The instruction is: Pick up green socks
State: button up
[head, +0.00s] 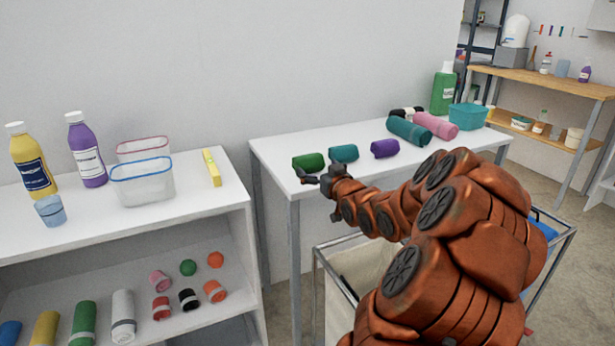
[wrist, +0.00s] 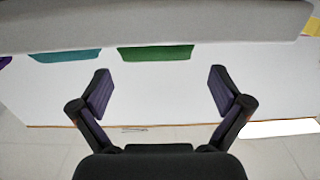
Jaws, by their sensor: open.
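The green socks are a dark green roll (head: 309,162) near the left front end of the white table (head: 275,146) in the head view. In the wrist view a green roll (wrist: 155,53) shows above the fingers, its upper part cut off by a pale grey band. My gripper (head: 312,178) is just in front of the green roll in the head view. It is open, with nothing between its fingers (wrist: 160,82) in the wrist view, and the green roll lies beyond the fingertips. From these views I cannot tell the exact height of the gripper over the table.
A teal roll (head: 343,153) lies beside the green one, then a purple roll (head: 384,148). Larger teal (head: 408,130) and pink (head: 435,125) rolls lie farther back. A wire-framed hamper (head: 340,280) stands below the table front. A white shelf (head: 215,250) stands left.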

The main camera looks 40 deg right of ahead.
aim_at(307, 156)
jog(key=shift+s+d, duration=0.2)
jog(key=shift+d, duration=0.15)
jog(key=shift+w+d, duration=0.1)
jog(key=shift+w, duration=0.05)
jog(key=shift+a+r+b+x, duration=0.15)
jog(key=shift+b+x, duration=0.1)
jog(key=shift+x, duration=1.6)
jog(key=shift+a+r+b+x, duration=0.1)
jog(key=shift+r+b+x, duration=0.1)
jog(key=shift+x, duration=1.65)
jog(key=shift+c, duration=0.2)
jog(key=c, duration=0.8)
